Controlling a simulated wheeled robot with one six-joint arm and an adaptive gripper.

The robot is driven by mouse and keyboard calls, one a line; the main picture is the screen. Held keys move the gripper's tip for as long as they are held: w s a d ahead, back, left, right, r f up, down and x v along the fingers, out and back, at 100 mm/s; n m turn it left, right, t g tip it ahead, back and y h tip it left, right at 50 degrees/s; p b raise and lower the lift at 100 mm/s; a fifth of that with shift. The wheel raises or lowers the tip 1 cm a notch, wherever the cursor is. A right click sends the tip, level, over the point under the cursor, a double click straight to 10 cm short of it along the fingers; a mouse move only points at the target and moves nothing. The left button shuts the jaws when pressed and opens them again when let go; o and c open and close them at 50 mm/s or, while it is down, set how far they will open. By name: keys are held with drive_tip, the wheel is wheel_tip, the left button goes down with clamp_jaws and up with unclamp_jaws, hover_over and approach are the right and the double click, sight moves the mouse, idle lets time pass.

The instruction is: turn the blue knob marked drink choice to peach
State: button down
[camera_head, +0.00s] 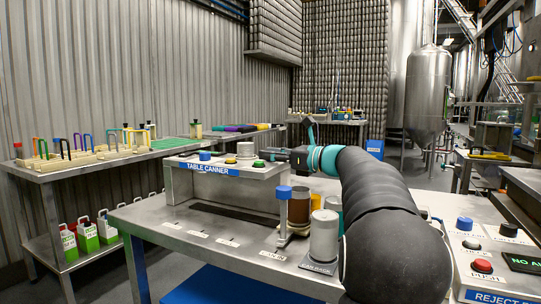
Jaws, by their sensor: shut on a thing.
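A blue knob (205,155) sits on the left of the sloped top of the table canner (180,183), behind its blue name strip. No drink choice marking or peach mark can be read at this size. My gripper (272,152) points left at the right end of the canner's top, to the right of that knob and apart from it. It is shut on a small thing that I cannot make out. Another blue knob (464,223) is on the reject panel (500,262) at the right.
A grey cylinder (245,150) and a green button (259,163) are on the canner's top. Cans (301,206) and a grey cylinder (323,238) stand on the steel table (160,215) near my arm. A side bench (60,173) holds coloured handles.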

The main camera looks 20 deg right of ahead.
drive_tip(key=m+t+h+b, duration=0.1)
drive_tip(key=m+h, duration=0.1)
drive_tip(key=h, duration=0.1)
drive_tip(key=shift+a+t, duration=0.1)
drive_tip(key=shift+t, duration=0.2)
drive_tip(key=shift+m+t+h+b, duration=0.5)
drive_tip(key=shift+m+h, duration=0.6)
drive_tip(key=shift+h, duration=0.5)
drive_tip(key=c, duration=0.8)
unclamp_jaws()
drive_tip(key=v, duration=1.2)
